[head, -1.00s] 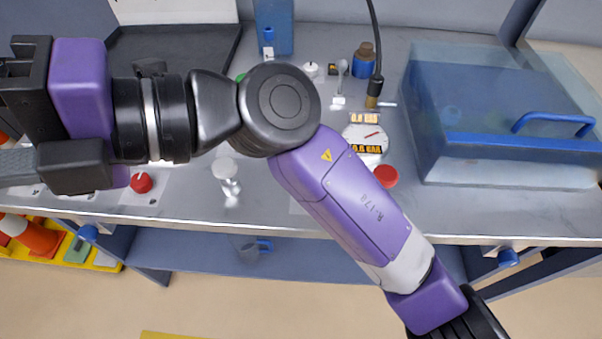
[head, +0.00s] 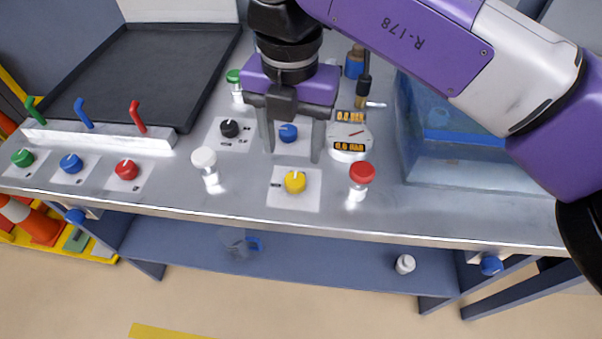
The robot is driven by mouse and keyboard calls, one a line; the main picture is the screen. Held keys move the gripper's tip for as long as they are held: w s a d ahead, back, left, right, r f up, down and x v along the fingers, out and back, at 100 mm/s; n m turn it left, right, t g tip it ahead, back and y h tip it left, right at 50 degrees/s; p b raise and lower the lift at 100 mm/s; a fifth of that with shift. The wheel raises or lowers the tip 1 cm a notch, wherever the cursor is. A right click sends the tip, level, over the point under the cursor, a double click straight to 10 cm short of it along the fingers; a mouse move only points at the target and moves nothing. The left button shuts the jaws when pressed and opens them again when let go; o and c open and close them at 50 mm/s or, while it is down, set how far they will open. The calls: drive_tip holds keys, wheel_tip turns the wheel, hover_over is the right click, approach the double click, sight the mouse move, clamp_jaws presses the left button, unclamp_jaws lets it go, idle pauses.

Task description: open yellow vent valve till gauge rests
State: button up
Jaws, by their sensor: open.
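The yellow vent valve (head: 295,182) is a round knob on a white plate near the bench's front edge, in the head view. The gauge (head: 348,135) is a white dial with a red needle, between two orange displays; both seem to read 0.0 BAR, though the text is small. My gripper (head: 290,155) points down with its fingers apart. It is open and empty, just behind the yellow valve in the picture. A blue knob (head: 288,132) shows between the fingers; I cannot tell how high the fingertips are above it.
A red-capped post (head: 361,176) stands right of the yellow valve and a white-capped post (head: 205,160) left of it. A black knob (head: 229,128) is at the left. A translucent blue box (head: 460,165) fills the right. A black tray (head: 150,70) lies back left.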

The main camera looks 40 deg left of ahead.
sight(295, 179)
drive_tip(key=shift+d+f, duration=0.15)
drive_tip(key=shift+d, duration=0.05)
drive_tip(key=shift+f, duration=3.8)
clamp_jaws()
